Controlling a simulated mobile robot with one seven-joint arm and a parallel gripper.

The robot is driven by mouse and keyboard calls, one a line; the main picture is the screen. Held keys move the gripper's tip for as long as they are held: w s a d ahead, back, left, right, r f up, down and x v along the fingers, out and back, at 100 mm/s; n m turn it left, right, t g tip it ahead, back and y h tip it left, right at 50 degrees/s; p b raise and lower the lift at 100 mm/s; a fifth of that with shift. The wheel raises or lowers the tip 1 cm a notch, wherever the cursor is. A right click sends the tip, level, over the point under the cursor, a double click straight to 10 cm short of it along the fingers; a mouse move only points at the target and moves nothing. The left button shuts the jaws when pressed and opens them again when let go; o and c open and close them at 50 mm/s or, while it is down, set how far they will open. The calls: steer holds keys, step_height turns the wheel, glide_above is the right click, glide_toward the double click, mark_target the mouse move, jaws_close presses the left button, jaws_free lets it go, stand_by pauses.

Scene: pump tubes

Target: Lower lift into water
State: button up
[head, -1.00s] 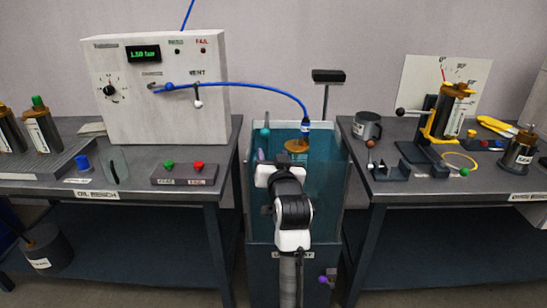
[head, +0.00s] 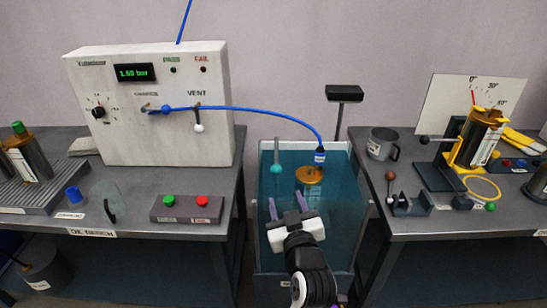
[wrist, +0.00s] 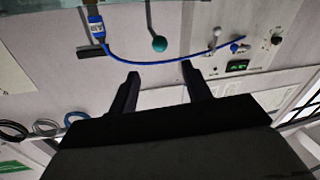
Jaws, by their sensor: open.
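The water tank (head: 297,155) stands between the two benches. A teal ball knob (head: 276,169) on a thin upright rod is at the tank's left side; it also shows in the wrist view (wrist: 159,43), beyond and between my fingers. A gold-brown round part (head: 311,175) sits inside the tank, below the blue hose's connector (head: 320,157). Whether it is in water I cannot tell. My gripper (head: 287,203) is open and empty over the near part of the tank, apart from the knob. Its dark fingers also show in the wrist view (wrist: 160,78).
The left bench carries a white tester (head: 148,105) with the blue hose (head: 265,110) arching from it, and a button box (head: 187,208). The right bench holds a grey mug (head: 382,144) and a clamp stand with a gold cylinder (head: 481,140). A dark plate on a post (head: 344,94) rises behind the tank.

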mark_target(277, 172)
steer(key=w+p, duration=0.1)
steer(key=w, duration=0.3)
steer(key=w+a+p, duration=0.1)
steer(key=w, duration=0.2)
steer(key=w+a+p, duration=0.1)
steer(key=w, duration=0.3)
steer(key=shift+w+a+r, duration=0.1)
steer(key=shift+w+a, duration=0.1)
steer(key=shift+w, duration=0.15)
steer(key=shift+w+a, duration=0.1)
steer(key=shift+w, duration=0.5)
jaws_close()
